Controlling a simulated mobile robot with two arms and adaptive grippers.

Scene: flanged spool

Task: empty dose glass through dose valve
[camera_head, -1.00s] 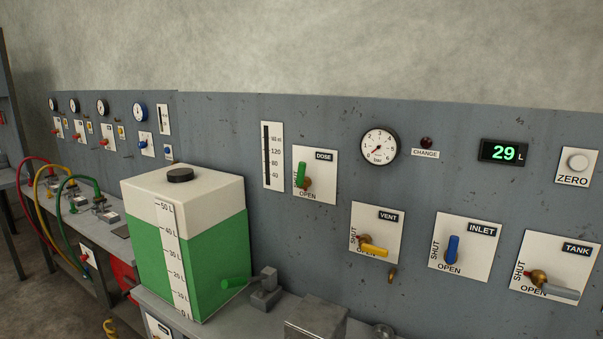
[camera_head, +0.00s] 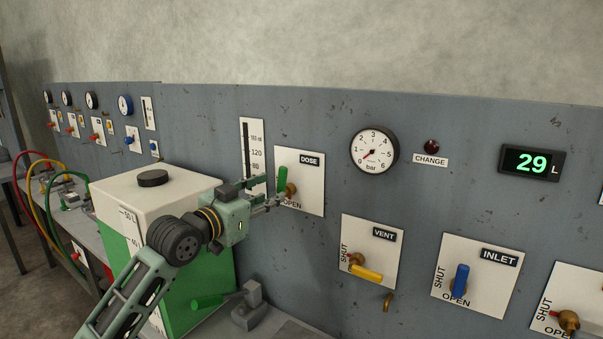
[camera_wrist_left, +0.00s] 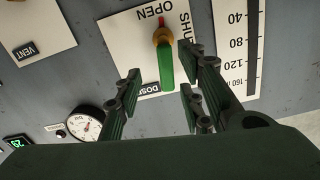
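The dose valve has a green lever (camera_head: 283,178) on a brass stem, on a white plate (camera_head: 312,188) labelled DOSE. The lever points up, away from the word OPEN at the plate's bottom. My left gripper (camera_head: 272,192) is at the lever from the left. In the left wrist view, the open fingers (camera_wrist_left: 158,92) stand either side of the green lever (camera_wrist_left: 166,68); I see a gap on the left side, and cannot tell whether the right finger touches. The dose glass (camera_head: 246,135) is a dark upright strip with an ml scale, partly behind my gripper. My right gripper is not in view.
Below right are the VENT valve with a yellow lever (camera_head: 367,272) and the INLET valve with a blue lever (camera_head: 460,281). A green-and-white tank (camera_head: 130,190) stands behind my left arm.

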